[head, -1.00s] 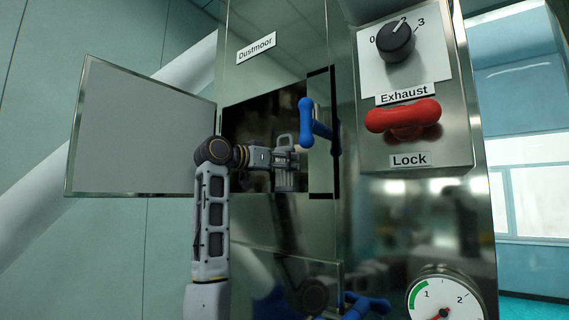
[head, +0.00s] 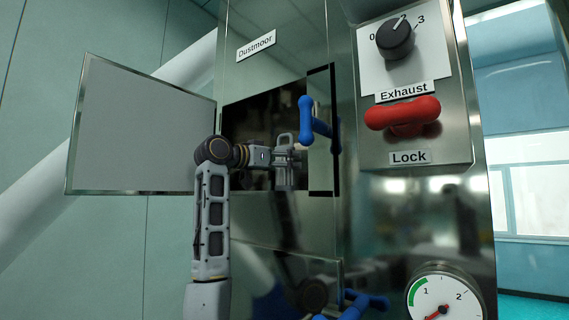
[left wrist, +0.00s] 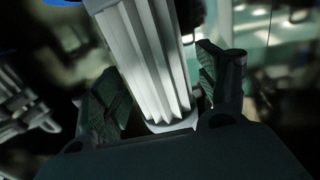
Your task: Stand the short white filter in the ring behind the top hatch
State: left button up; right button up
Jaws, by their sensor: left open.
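The white pleated filter (left wrist: 150,60) stands between the two fingers of my left gripper (left wrist: 160,75) in the left wrist view, tilted in the picture. The fingers are open, one on each side of it. Its lower end has a pale flat rim; its top is cut off by the picture edge. In the head view my left gripper (head: 288,164) is at the dark opening behind the top hatch (head: 140,128), whose door is swung open to the left. My right gripper is not in view.
A blue handle (head: 306,122) stands close to the right of my gripper at the opening. A panel with a black knob (head: 396,40) and a red lock handle (head: 402,114) is further right. A gauge (head: 446,297) and another blue handle (head: 362,304) are below.

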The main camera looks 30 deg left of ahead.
pick_arm(q)
jog(key=shift+r, duration=0.1)
jog(key=shift+s+a, duration=0.1)
jog(key=shift+s, duration=0.1)
jog(key=b+v, duration=0.3)
jog(key=v, duration=0.8)
jog(key=shift+s+a, duration=0.15)
jog(key=shift+s, duration=0.15)
